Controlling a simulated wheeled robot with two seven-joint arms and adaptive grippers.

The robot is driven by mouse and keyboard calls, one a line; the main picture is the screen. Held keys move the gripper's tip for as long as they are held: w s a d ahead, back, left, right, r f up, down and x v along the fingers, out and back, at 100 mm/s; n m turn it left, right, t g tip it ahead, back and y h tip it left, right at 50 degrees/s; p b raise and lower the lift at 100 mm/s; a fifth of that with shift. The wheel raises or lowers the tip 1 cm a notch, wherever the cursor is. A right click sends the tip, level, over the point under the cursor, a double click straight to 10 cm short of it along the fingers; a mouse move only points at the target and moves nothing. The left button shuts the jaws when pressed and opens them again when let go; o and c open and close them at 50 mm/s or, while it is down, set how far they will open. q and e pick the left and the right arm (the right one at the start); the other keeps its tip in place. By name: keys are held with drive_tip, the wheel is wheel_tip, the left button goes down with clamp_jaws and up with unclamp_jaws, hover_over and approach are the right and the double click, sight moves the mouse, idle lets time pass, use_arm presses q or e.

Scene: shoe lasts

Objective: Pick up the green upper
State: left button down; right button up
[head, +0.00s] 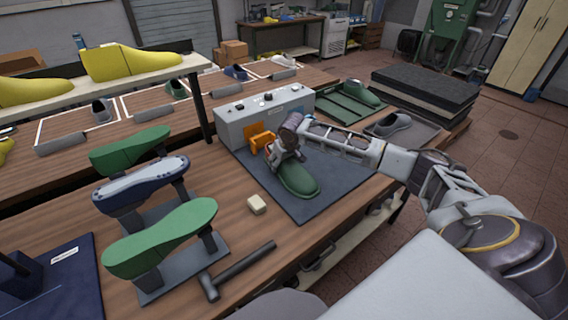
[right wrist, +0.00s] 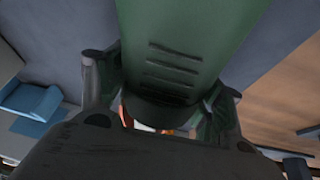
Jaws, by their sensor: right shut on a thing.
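The green upper (head: 299,180) is on the dark mat (head: 335,172) in front of the grey control box. My right gripper (head: 279,153) comes down over its far end and is shut on it. In the right wrist view the green upper (right wrist: 190,35) runs up from between the two fingers (right wrist: 160,98), with dark lace slots on its top. Its far end is partly hidden by the gripper. I cannot tell if it is clear of the mat. My left gripper is not in view.
The grey control box (head: 262,115) stands close behind the gripper, with an orange part (head: 261,136) beside it. A green tray (head: 342,103) sits behind right.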

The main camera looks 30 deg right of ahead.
drive_tip(key=shift+r, duration=5)
drive_tip(key=shift+r, duration=0.1)
